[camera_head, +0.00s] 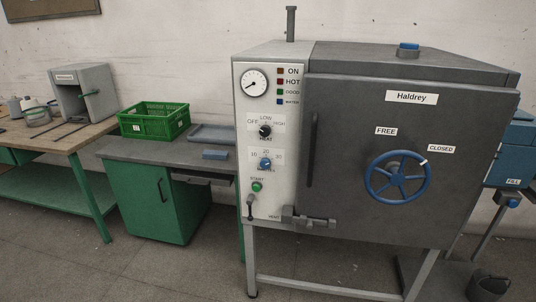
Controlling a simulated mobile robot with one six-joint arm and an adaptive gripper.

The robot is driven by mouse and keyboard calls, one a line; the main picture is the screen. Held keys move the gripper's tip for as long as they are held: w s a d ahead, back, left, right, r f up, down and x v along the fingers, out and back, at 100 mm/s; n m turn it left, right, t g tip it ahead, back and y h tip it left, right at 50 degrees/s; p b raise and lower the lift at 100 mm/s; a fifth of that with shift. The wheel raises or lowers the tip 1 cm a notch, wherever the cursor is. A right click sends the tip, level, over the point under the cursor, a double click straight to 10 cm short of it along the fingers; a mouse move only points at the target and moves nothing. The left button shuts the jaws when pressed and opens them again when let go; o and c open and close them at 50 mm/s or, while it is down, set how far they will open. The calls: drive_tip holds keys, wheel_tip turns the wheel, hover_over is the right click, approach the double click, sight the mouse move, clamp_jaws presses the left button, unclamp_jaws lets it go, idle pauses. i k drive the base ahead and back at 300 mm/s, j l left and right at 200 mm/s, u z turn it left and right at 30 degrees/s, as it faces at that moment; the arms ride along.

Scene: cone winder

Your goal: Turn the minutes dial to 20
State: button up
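The minutes dial (265,163) is a small blue knob on the pale control panel (288,205) of the grey Haldrey machine. The marks 10, 20 and 30 stand around it, with 10 at the left, 20 at the top and 30 at the right. The picture is too small to tell which mark the knob points to. My gripper is not in view. Nothing covers the dial.
The black heat dial (264,131) is just above and the green start button (257,187) below. A metal latch (308,218) and the blue handwheel (397,177) stick out at the right. The floor (150,270) in front looks clear.

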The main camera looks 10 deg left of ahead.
sight(266, 162)
drive_tip(key=i+l, duration=0.15)
drive_tip(key=i, duration=0.2)
drive_tip(key=i+l+u, duration=0.1)
drive_tip(key=i, duration=0.3)
drive_tip(key=i+l, duration=0.15)
drive_tip(key=i, duration=0.2)
